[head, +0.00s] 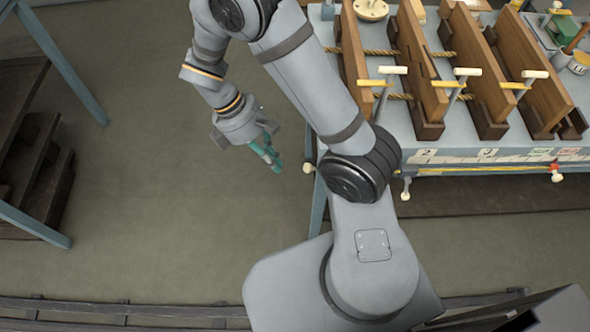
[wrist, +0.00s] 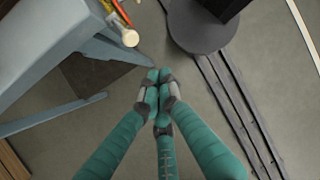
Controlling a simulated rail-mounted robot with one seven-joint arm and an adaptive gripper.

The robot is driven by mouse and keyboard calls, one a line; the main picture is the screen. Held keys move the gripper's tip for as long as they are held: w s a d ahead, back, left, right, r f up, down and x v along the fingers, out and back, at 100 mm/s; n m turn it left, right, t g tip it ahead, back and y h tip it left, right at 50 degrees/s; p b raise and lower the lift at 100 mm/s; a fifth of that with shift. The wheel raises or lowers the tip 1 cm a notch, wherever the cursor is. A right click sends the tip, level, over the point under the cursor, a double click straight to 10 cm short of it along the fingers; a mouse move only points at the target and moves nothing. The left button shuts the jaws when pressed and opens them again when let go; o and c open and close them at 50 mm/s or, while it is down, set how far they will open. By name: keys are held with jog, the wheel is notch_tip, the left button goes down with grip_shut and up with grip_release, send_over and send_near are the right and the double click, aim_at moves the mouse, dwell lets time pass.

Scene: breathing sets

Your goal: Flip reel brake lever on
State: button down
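My gripper (head: 272,162) hangs over bare floor, just left of the blue-grey bench. Its teal fingers meet at the tips in the wrist view (wrist: 158,82), with nothing visible between them. Levers with cream handles stand on the bench: a left one (head: 393,70), a middle one (head: 467,72) and a right one (head: 535,74). Cream knobs also show low at the bench's left corner (head: 308,168) and along its front (head: 405,195). I cannot tell which is the reel brake lever. A cream knob (wrist: 130,38) lies up and left of the fingertips in the wrist view, apart from them.
The bench (head: 350,128) carries upright wooden boards (head: 415,75) and ropes (head: 385,97). A red-based knob (head: 556,174) is at its front right. Wooden steps (head: 35,150) in a blue frame stand left. Floor (head: 150,180) between is clear. Dark rails (head: 120,308) run along the bottom.

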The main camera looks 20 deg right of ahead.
jog(key=s+d+f+p, duration=0.1)
jog(key=s+d+f, duration=0.1)
jog(key=d+f, duration=0.2)
jog(key=shift+d+f+p, duration=0.2)
jog(key=shift+d+p, duration=0.2)
jog(key=shift+d, duration=0.05)
jog(key=shift+a, duration=0.1)
